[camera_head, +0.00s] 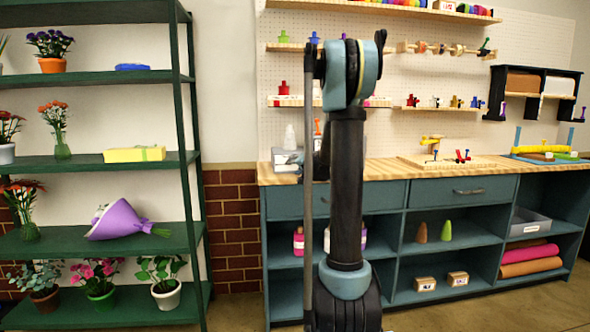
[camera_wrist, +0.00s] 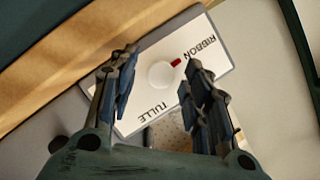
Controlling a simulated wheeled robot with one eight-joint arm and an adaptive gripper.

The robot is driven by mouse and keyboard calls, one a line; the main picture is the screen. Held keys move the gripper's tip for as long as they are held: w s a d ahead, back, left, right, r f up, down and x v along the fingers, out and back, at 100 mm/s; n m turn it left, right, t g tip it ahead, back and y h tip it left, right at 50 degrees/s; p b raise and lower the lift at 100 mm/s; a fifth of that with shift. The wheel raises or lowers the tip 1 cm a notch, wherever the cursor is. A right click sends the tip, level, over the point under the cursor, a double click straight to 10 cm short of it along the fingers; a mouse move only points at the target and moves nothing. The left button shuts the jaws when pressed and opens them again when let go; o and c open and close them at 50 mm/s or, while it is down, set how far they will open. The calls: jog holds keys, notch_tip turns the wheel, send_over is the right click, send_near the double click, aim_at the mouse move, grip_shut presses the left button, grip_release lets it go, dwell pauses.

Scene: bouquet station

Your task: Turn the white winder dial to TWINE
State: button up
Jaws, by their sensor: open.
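In the wrist view, the white winder dial (camera_wrist: 161,76) is a round knob on a white label plate (camera_wrist: 208,62) with a grey edge. A red mark (camera_wrist: 176,62) at its rim points up and right, towards the word RIBBON. The word TULLE is printed below the dial. I cannot see the word TWINE; part of the plate is hidden behind the left finger. My gripper (camera_wrist: 162,70) is open, with the dial showing between its two fingers. I cannot tell how far they are from it. In the head view, my arm hides my gripper and the dial.
A wooden worktop (camera_head: 385,172) runs along a blue-green cabinet (camera_head: 400,192), with a pegboard behind it. A green shelf (camera_head: 92,161) with flowers stands at the left.

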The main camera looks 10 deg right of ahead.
jog(key=shift+w, duration=0.1)
jog(key=shift+c, duration=0.3)
grip_shut()
jog(key=shift+d+f+m+t+y, duration=0.15)
jog(key=shift+m+t+y, duration=0.15)
jog(key=shift+m+y, duration=0.35)
jog(key=m+t+y, duration=0.1)
jog(key=m, duration=0.3)
jog(key=shift+f, duration=0.15)
jog(key=m+t, duration=0.1)
jog(key=m, duration=0.1)
jog(key=m+y, duration=0.1)
jog(key=m, duration=0.1)
jog(key=shift+f+m+t, duration=0.15)
jog(key=shift+m+t, duration=0.1)
jog(key=shift+t, duration=0.15)
